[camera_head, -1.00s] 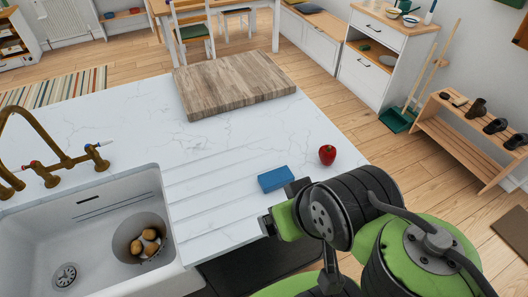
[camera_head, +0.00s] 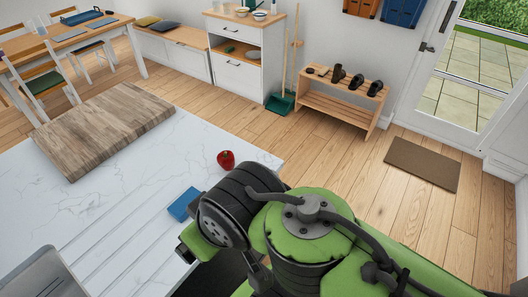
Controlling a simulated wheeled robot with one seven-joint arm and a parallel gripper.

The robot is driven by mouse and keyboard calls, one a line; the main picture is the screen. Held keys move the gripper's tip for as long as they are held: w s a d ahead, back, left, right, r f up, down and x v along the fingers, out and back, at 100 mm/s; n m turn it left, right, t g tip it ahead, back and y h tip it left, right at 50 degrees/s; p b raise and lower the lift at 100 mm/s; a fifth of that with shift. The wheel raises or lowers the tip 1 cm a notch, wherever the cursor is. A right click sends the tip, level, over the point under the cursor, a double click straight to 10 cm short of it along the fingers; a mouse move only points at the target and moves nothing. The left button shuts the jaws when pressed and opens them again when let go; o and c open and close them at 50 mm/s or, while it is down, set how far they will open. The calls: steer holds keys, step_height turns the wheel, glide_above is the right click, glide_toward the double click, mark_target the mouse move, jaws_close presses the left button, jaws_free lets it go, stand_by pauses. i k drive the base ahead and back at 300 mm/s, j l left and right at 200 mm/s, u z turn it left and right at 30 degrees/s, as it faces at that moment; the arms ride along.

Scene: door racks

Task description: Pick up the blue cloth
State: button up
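A small flat blue piece, which looks like the blue cloth (camera_head: 185,204), lies on the white marbled counter (camera_head: 125,210), near its right edge. Its right end meets the outline of my arm's dark joint, and I cannot tell whether they touch. My arm reaches in from the bottom right with green and black links. I cannot make out the fingers of my gripper; the arm's own joints hide most of its end.
A red pepper or apple (camera_head: 226,160) sits just behind the cloth. A wooden cutting board (camera_head: 105,128) lies at the counter's left. Beyond are a shoe rack (camera_head: 337,107), a white cabinet (camera_head: 237,76), a doormat (camera_head: 422,165) and a glazed door. The wooden floor between is open.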

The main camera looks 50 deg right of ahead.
mark_target(177, 210)
steer(key=z, duration=4.7)
steer(key=u, duration=4.3)
steer(key=l+u, duration=0.1)
steer(key=u, duration=0.35)
steer(key=l+u, duration=0.15)
steer(key=u, duration=0.25)
steer(key=l+u, duration=0.1)
steer(key=u, duration=0.35)
steer(key=l+u, duration=0.15)
steer(key=u, duration=0.25)
steer(key=l+u, duration=0.15)
steer(key=u, duration=0.3)
